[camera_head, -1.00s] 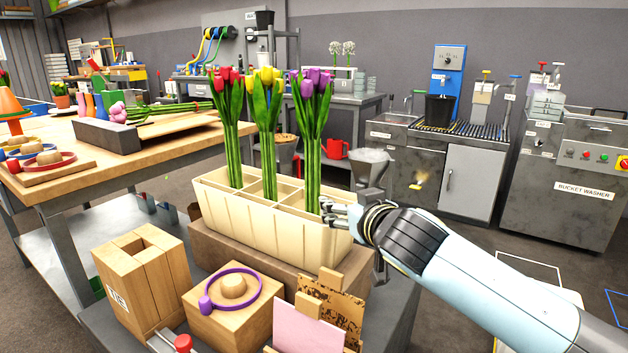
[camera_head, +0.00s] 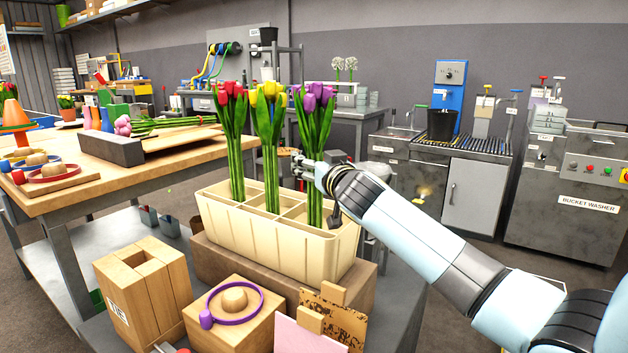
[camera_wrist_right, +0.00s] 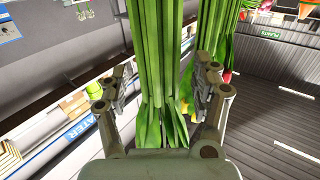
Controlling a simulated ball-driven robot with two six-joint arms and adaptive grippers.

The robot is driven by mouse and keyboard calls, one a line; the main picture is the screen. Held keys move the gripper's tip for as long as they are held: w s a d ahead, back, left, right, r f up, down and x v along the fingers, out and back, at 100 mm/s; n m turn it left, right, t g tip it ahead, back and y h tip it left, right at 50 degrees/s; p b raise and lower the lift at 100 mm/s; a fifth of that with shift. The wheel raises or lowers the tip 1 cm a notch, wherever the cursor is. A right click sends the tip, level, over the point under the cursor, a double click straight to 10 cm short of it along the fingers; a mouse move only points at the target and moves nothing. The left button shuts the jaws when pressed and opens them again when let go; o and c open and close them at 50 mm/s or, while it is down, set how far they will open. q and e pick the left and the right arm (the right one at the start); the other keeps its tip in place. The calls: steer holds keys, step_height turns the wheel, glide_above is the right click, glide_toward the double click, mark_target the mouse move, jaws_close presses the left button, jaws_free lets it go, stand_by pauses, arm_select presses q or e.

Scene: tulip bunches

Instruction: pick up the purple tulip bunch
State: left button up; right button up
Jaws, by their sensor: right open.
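The purple tulip bunch (camera_head: 316,100) stands upright in the right compartment of the cream planter box (camera_head: 272,247). Its flowers are at the top and its green stems go down into the box. My right gripper (camera_head: 299,166) is open at stem height, with its fingers beside and partly in front of these stems. In the right wrist view, green stems (camera_wrist_right: 157,65) run between the two open fingers (camera_wrist_right: 160,88), with visible gaps at the sides. The purple flowers are outside that view. My left gripper is not in view.
A yellow bunch (camera_head: 268,105) and a red bunch (camera_head: 232,110) stand in the box's other compartments, close on the left. In front are a wooden slotted block (camera_head: 145,290), a block with a purple ring (camera_head: 233,313) and a pink card (camera_head: 308,338).

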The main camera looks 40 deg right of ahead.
mark_target(314, 124)
steer(key=shift+w, duration=0.15)
jaws_close()
stand_by(0.4)
steer(key=shift+r, duration=0.1)
step_height(314, 124, up, 10)
steer(key=p, duration=0.4)
